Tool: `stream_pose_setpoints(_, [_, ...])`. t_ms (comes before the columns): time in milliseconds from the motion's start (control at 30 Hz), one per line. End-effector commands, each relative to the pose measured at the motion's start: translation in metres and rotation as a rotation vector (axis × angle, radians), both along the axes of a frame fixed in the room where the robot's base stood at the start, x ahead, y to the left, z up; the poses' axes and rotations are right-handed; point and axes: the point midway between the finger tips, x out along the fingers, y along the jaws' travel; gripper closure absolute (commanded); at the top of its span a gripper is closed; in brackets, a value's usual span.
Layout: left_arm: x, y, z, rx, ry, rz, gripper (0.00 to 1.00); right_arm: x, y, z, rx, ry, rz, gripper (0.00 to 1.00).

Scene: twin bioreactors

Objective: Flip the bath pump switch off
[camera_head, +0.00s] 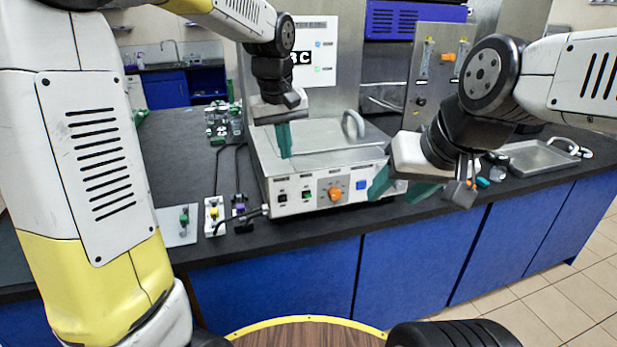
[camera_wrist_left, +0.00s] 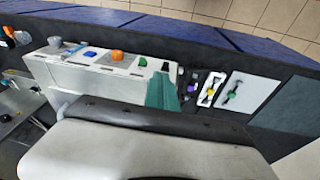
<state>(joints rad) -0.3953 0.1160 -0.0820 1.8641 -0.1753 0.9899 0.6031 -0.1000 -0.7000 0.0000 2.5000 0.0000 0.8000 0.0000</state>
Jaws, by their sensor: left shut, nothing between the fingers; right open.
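The bath (camera_head: 318,148) is a metal-lidded unit on the dark bench. Its white front panel (camera_head: 309,206) carries a black switch (camera_head: 283,197), a green switch (camera_head: 307,194), an orange knob (camera_head: 335,193) and a blue button (camera_head: 361,185). The labels are too small to read, so I cannot tell which switch is the pump's. My left gripper (camera_head: 285,152) is shut and empty, fingers down, above the panel's left part. In the left wrist view its teal fingers (camera_wrist_left: 161,78) overlap the panel near the green switch (camera_wrist_left: 142,61). My right gripper (camera_head: 404,186) is open and empty at the panel's right end.
Small plates with a green valve (camera_head: 183,218), a yellow valve (camera_head: 214,213) and a purple valve (camera_head: 240,209) lie left of the bath, with black cables. A metal tray (camera_head: 540,157) is at the right. Small bottles (camera_head: 222,125) stand behind. The bench's left part is clear.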

Motion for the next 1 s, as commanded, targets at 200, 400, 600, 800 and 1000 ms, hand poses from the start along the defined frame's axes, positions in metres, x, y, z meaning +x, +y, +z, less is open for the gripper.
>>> stream_pose_setpoints(200, [0.041, -0.039, -0.032, 0.061, 0.054, 0.063, 1.0, 0.0, 0.0, 0.0, 0.0, 0.0, 0.0, 0.46])
stream_pose_setpoints(400, [0.056, -0.055, -0.048, 0.09, 0.07, 0.096, 1.0, 0.0, 0.0, 0.0, 0.0, 0.0, 0.0, 0.46])
stream_pose_setpoints(600, [0.058, -0.057, -0.049, 0.094, 0.071, 0.102, 1.0, 0.0, 0.0, 0.0, 0.0, 0.0, 0.0, 0.46])
stream_pose_setpoints(800, [0.058, -0.057, -0.05, 0.094, 0.071, 0.101, 1.0, 0.0, 0.0, 0.0, 0.0, 0.0, 0.0, 0.46])
stream_pose_setpoints(1000, [0.06, -0.056, -0.067, 0.097, 0.075, 0.101, 1.0, 0.0, 0.0, 0.0, 0.0, 0.0, 0.0, 0.46])
